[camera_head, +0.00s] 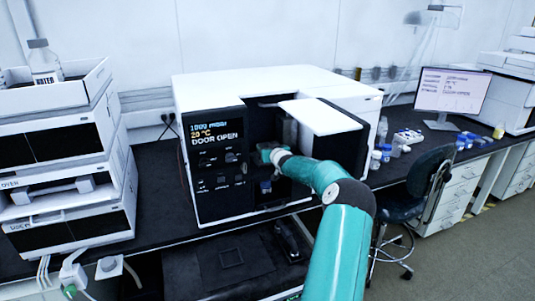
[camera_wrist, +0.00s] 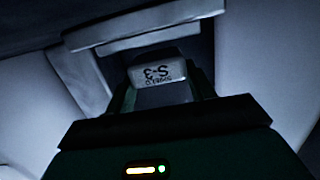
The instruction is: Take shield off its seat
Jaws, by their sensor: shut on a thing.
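My gripper (camera_head: 268,154) is inside the open bay of the white and black instrument (camera_head: 215,165) in the head view. In the wrist view my gripper (camera_wrist: 163,88) has its dark fingers on both sides of a pale block, the shield (camera_wrist: 158,74), and is shut on it. The shield carries dark upside-down lettering that appears to read "S-3" with a smaller word below. The seat is hidden or too dark to make out, so I cannot tell whether the shield still touches it.
The instrument's display (camera_head: 216,132) reads "DOOR OPEN". Its white-topped door (camera_head: 322,116) stands out just right of my arm, and the bay is narrow. White stacked modules (camera_head: 65,150) stand left. Bottles, a monitor (camera_head: 450,92) and a chair (camera_head: 415,185) are at right.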

